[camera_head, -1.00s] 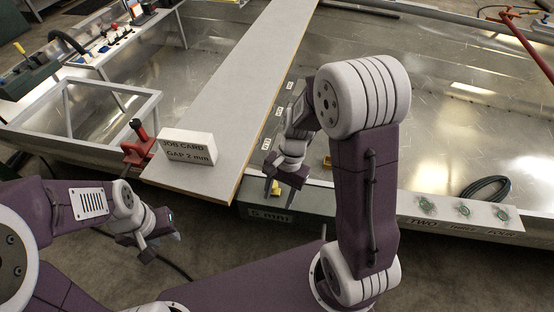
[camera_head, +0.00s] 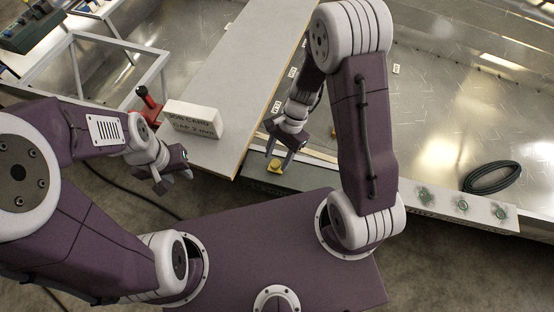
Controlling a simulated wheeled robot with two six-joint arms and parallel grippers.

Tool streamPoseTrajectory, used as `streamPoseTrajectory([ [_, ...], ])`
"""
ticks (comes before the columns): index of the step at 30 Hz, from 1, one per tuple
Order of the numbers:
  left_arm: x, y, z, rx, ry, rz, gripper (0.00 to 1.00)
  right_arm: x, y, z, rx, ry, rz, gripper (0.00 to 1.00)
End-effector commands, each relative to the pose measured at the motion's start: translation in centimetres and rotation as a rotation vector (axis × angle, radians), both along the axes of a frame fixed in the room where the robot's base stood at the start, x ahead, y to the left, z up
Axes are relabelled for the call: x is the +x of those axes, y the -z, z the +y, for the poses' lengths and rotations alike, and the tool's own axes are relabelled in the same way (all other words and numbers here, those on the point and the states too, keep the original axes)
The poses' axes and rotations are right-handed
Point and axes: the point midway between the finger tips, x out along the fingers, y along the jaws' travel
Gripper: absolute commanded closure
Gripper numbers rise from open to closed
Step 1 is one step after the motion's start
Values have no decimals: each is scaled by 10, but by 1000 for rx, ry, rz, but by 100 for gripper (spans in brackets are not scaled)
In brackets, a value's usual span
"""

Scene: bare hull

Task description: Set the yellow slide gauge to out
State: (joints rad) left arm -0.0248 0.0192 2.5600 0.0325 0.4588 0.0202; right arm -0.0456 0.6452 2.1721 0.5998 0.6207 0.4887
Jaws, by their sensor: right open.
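The yellow slide gauge (camera_head: 277,165) is a small yellow piece on the dark green bar (camera_head: 303,180) at the near edge of the metal hull, just right of the grey plank's near end. My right gripper (camera_head: 279,157) is open, pointing down, with its fingertips close to the yellow piece. I cannot tell whether they touch it. Any marks around the gauge are too small or hidden to read. My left gripper (camera_head: 173,184) looks open and empty, below the plank's left side and clear of the gauge.
A white job card block (camera_head: 193,118) reading "GAP 2 mm" stands on the grey plank (camera_head: 235,85), beside a red clamp (camera_head: 150,103). A metal frame stands at left.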

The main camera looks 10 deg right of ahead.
Motion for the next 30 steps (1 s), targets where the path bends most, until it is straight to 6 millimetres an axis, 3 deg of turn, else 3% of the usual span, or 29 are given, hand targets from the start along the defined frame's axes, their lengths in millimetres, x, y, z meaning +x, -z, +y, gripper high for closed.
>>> streamPoseTrajectory([
  [3,0,5,0,0,0,0,64,-3,10,3,-1,1,3,49],
  [11,0,4,0,0,0,0,64,-3,10,4,0,1,0,49],
  [15,0,4,0,0,0,0,64,-3,10,4,0,1,0,88],
  [17,0,4,0,0,0,0,64,-3,10,4,0,1,0,100],
  [30,0,4,0,0,0,0,64,-3,10,4,1,1,1,100],
])
